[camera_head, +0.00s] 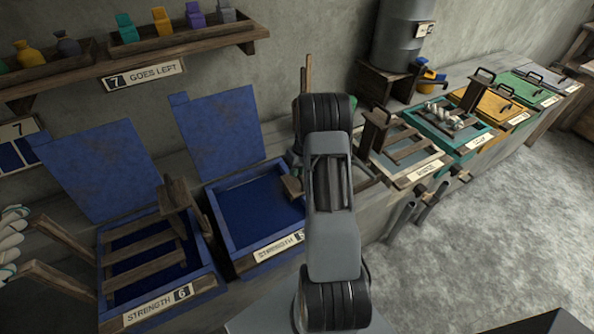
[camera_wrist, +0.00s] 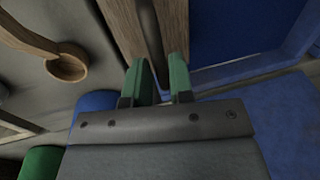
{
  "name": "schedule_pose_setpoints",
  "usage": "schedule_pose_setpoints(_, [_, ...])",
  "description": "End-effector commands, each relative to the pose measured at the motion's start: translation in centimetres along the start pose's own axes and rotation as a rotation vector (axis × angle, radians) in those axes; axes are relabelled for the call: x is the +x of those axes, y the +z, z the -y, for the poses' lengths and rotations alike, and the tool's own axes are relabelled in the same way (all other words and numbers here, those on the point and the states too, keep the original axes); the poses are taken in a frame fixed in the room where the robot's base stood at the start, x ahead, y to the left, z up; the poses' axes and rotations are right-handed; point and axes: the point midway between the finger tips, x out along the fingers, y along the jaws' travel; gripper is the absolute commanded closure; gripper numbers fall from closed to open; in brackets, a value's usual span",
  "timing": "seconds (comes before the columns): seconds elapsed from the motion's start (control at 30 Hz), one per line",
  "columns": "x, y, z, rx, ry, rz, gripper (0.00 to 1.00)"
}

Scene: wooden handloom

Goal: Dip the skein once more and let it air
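Two blue vats stand open with lids leaned back: the Strength 6 vat (camera_head: 203,285), with a wooden rack (camera_head: 145,252) in it, and the Strength 5 vat (camera_head: 228,225), which holds dark blue liquid. Pale skeins (camera_head: 10,238) show at the left edge, and whitish bundles (camera_head: 452,117) lie on the teal vat. I cannot tell which skein is meant. In the wrist view, my gripper's green fingers (camera_wrist: 160,82) stand apart with nothing visible between them. Wooden boards (camera_wrist: 172,25) lie just beyond the tips, beside a blue vat. In the head view my arm hides the gripper.
A wooden ladle (camera_wrist: 67,66) is left of the fingers. The rinse vat (camera_head: 425,172), yellow vat (camera_head: 495,106) and green vat (camera_head: 527,90) run off to the right. A shelf (camera_head: 190,45) with colored pots hangs above. The floor (camera_head: 500,240) at right is clear.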

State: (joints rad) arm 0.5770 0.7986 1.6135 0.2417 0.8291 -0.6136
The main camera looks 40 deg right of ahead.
Motion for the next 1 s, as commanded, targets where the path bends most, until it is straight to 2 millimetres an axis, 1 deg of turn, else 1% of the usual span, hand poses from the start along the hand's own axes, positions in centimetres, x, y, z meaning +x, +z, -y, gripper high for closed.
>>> schedule_pose_setpoints(0.03, [0.0, 0.0, 0.0, 0.000, 0.000, 0.000, 0.84])
schedule_pose_setpoints(0.2, [0.0, 0.0, 0.0, 0.000, 0.000, 0.000, 1.00])
schedule_pose_setpoints(0.57, [-0.1, 0.0, 0.0, 0.000, 0.000, 0.000, 1.00])
schedule_pose_setpoints(0.67, [-0.5, 0.0, 0.1, 0.000, 0.001, -0.001, 1.00])
schedule_pose_setpoints(0.77, [-1.6, -0.1, 0.3, -0.001, 0.001, -0.002, 1.00])
schedule_pose_setpoints(0.87, [-3.5, -0.1, 0.7, -0.001, 0.001, -0.003, 1.00])
schedule_pose_setpoints(1.0, [-6.8, -0.1, 1.3, -0.001, 0.002, -0.003, 1.00])
